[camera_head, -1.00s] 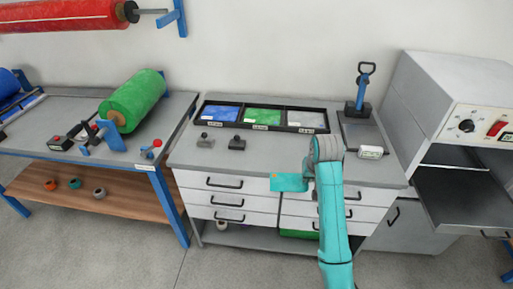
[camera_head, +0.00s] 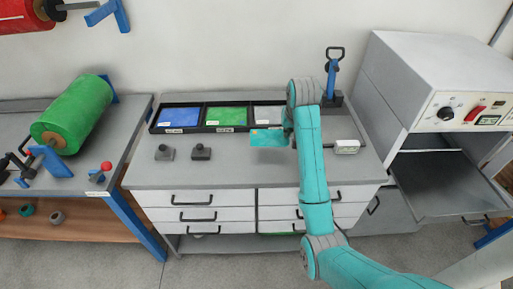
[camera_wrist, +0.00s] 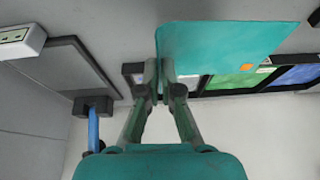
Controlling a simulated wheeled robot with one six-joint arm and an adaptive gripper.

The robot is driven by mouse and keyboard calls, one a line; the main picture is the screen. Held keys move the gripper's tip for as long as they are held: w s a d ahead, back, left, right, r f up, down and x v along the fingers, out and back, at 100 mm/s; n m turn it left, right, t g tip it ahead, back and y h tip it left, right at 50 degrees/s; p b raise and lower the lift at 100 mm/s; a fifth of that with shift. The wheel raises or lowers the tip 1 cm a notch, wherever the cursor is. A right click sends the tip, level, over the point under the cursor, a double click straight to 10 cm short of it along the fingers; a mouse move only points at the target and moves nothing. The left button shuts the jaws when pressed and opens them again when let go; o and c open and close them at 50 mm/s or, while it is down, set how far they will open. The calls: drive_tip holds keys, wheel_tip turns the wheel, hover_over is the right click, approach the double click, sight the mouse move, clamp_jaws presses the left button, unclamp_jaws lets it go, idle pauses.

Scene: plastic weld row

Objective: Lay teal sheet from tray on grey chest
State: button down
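The teal sheet (camera_head: 266,139) is thin and flat, with a small orange mark near one corner. My gripper (camera_wrist: 160,75) is shut on one edge of it; the sheet (camera_wrist: 215,45) reaches out to the right in the wrist view. In the head view my arm hides most of the gripper. The sheet is over the top of the grey chest (camera_head: 225,173), apart from it, with a faint shadow below. The black tray (camera_head: 203,117) stands at the back of the chest top, with blue, green and pale sheets in its compartments.
Two small dark blocks (camera_head: 165,153) (camera_head: 201,152) stand left on the chest top. A small white box (camera_head: 347,147) and a blue-levered tool (camera_head: 331,80) are right of my arm. A white oven (camera_head: 440,100) stands at far right. The front middle top is clear.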

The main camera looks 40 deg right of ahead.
wheel_tip(320, 180, down, 10)
drive_tip(key=shift+r, duration=0.1)
idle(0.4)
drive_tip(key=c, duration=1.3)
unclamp_jaws()
